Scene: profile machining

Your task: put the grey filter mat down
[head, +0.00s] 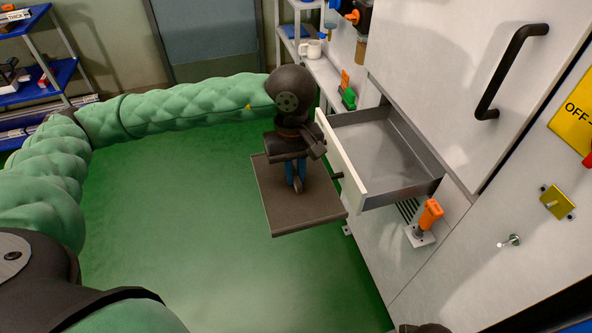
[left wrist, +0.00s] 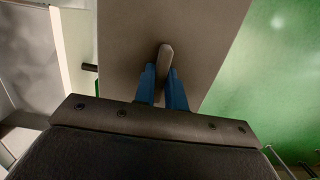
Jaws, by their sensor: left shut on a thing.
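The grey filter mat (head: 275,205) is a flat grey-brown panel with a raised handle tab. My left gripper (head: 297,186) is shut on that handle and holds the mat in front of the open drawer. In the left wrist view the blue fingers (left wrist: 162,90) close on the handle, and the mat (left wrist: 125,45) spreads out beyond them. The mat's right edge lies close to the drawer front; I cannot tell whether they touch. My right gripper is not clearly seen.
The open drawer (head: 378,150) of the white cabinet (head: 425,75) is empty inside. An orange-handled switch (head: 430,215) sits below it. A shelf with a white mug (head: 311,49) stands behind. The green floor (head: 180,220) is clear. Blue shelves (head: 35,75) stand at the far left.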

